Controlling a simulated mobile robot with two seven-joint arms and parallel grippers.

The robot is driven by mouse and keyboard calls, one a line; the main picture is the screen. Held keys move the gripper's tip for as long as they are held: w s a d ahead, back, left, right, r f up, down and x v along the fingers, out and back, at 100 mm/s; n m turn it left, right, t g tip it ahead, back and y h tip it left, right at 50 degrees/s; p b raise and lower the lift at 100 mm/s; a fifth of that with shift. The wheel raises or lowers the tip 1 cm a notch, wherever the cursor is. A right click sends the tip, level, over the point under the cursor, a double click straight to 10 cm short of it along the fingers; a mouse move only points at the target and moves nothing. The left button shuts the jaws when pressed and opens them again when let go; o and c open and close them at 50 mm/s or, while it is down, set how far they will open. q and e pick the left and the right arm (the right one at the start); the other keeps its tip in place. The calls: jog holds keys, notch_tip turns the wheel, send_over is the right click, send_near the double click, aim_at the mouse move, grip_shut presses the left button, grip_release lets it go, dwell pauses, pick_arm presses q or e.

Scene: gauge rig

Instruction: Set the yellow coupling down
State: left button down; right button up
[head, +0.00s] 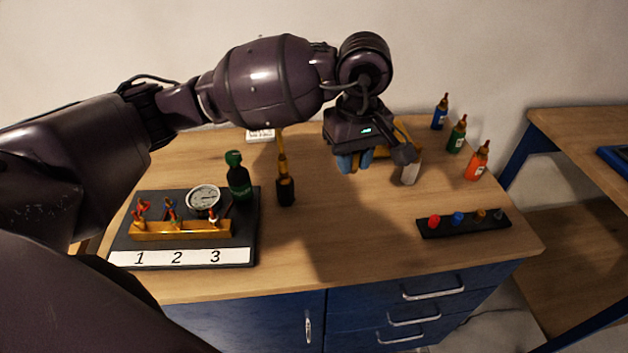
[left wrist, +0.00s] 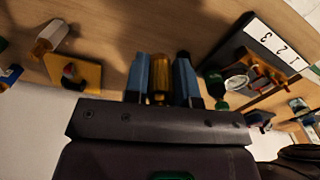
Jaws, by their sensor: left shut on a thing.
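My left gripper (head: 354,161) is above the wooden table, right of its middle, pointing down. In the left wrist view its two blue fingers (left wrist: 161,82) are shut on the yellow coupling (left wrist: 159,76), an amber-yellow piece seen between them. My right gripper is in neither view.
A gauge rig (head: 185,258) numbered 1, 2, 3 stands at left, near a dark green bottle (head: 238,178) and a yellow-and-black tool (head: 285,188). A yellow block (left wrist: 88,73) and a white piece (head: 410,173) are close by. A black strip (head: 440,228) lies front right; bottles (head: 457,135) stand behind.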

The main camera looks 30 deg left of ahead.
pick_arm(q)
jog(key=shift+d+r, duration=0.1)
jog(key=shift+n, duration=0.3)
send_over(344, 235)
notch_tip(344, 235, down, 15)
jog(key=shift+s+r, duration=0.1)
jog(key=shift+r, duration=0.05)
jog(key=shift+d+f, duration=0.1)
jog(key=shift+f, duration=0.6)
notch_tip(344, 235, down, 4)
jog(key=shift+r, duration=0.1)
jog(key=shift+b, duration=0.3)
jog(key=c, duration=0.9)
grip_release()
jog(key=shift+c, duration=0.2)
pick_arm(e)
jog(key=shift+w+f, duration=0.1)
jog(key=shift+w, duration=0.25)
